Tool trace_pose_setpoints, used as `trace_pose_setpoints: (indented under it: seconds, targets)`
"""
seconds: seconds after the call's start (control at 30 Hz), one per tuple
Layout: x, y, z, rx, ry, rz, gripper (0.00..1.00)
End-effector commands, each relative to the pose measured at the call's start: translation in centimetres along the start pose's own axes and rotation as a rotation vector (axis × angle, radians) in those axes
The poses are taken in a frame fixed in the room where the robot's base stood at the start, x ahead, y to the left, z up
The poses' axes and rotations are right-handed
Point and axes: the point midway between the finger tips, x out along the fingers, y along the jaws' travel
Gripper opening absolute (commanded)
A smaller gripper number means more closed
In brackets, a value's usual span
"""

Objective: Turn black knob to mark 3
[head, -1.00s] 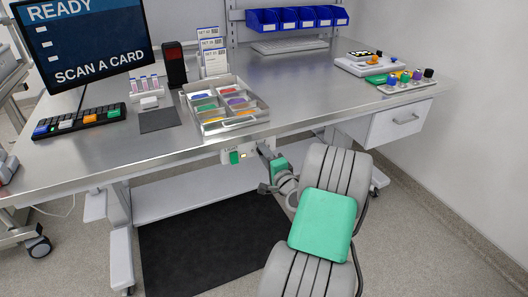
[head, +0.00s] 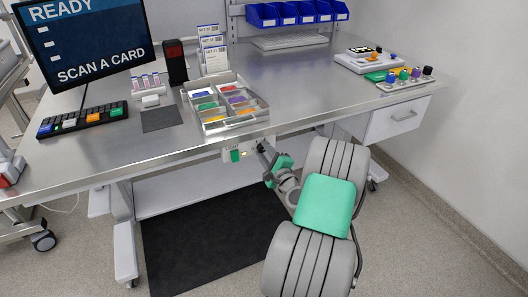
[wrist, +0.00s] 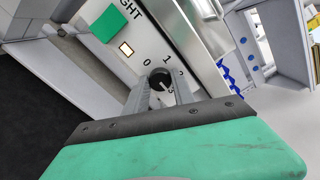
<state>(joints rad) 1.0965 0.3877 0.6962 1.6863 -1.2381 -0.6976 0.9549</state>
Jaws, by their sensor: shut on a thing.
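The black knob (wrist: 160,77) sits on the white panel (wrist: 146,45) under the table's front edge, in the wrist view. Printed marks 0, 1, 2 and 3 curve around it; a finger partly covers the 2. The knob's white pointer line slants down and right, towards the 3 (wrist: 171,91). My gripper (wrist: 161,88) is shut on the knob, one finger on each side. In the head view my gripper (head: 263,149) is at the right end of the panel (head: 227,156), and the knob is hidden there.
On the panel, a green square switch (wrist: 109,24) and a lit indicator (wrist: 126,49) are left of the knob. The metal table (head: 300,105) overhangs the panel; a tray of coloured cards (head: 238,125) stands near its edge. A dark mat (head: 200,245) covers the floor below.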

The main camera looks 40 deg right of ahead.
Motion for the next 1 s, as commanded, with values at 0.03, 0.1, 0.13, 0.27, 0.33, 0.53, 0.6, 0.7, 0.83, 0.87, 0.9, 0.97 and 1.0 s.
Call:
trace_pose_setpoints:
  seconds: [0.03, 0.1, 0.13, 0.27, 0.33, 0.53, 0.6, 0.7, 0.83, 0.87, 0.9, 0.97, 1.0]
  targets:
    - [0.0, 0.1, 0.0, 0.004, 0.001, 0.001, 0.00]
    - [0.0, 0.1, 0.0, 0.004, 0.001, 0.001, 0.00]
    - [0.0, 0.1, 0.0, 0.004, 0.001, 0.001, 0.00]
    - [0.0, 0.1, 0.0, 0.004, 0.001, 0.001, 0.00]
    - [0.0, 0.1, 0.0, 0.004, 0.001, 0.001, 0.00]
    - [0.0, 0.1, 0.0, 0.003, 0.000, 0.001, 0.46]
    - [0.0, 0.1, 0.0, 0.003, 0.000, 0.000, 0.52]
    - [0.0, 0.0, 0.0, 0.002, 0.000, 0.000, 0.52]
    - [0.0, 0.0, 0.0, 0.002, 0.000, 0.000, 0.52]
    - [-0.1, 0.0, 0.0, 0.003, 0.000, 0.000, 0.52]
    - [-0.4, 0.1, -0.1, 0.003, 0.001, 0.000, 0.52]
    - [-1.1, 0.1, -0.1, 0.003, 0.002, 0.001, 0.52]
    - [-1.9, 0.1, -0.2, 0.005, 0.003, 0.001, 0.52]
